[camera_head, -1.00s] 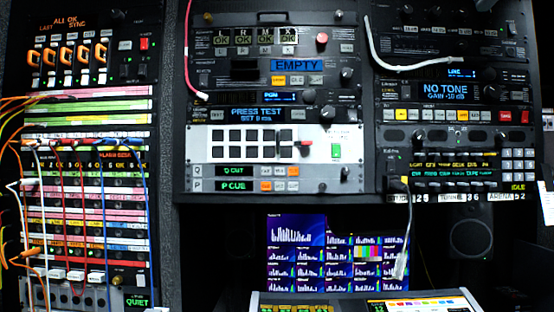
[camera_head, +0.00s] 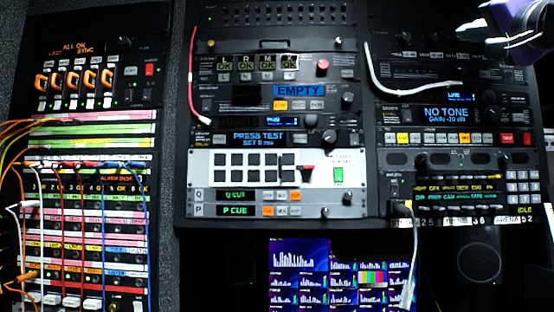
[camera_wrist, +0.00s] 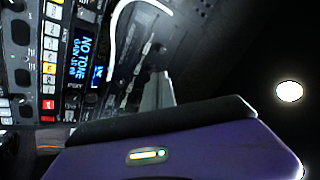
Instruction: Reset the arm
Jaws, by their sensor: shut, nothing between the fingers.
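My gripper (camera_head: 490,40) shows at the top right corner of the head view, in front of the right rack. Its purple body is cut off by the picture edge. Its pale fingers are shut with nothing held, and they are apart from the panels as far as I can tell. In the wrist view, my purple wrist housing fills the bottom, and the grey finger part (camera_wrist: 163,90) sticks up beyond it. The NO TONE panel (camera_wrist: 84,50) lies left of it in that view.
The middle rack (camera_head: 270,130) holds the EMPTY display and a white button panel (camera_head: 231,178). A white cable (camera_head: 385,84) loops across the right rack, and another hangs lower (camera_head: 413,262). Patch cords (camera_head: 62,210) cover the left rack. A monitor (camera_head: 300,270) stands below.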

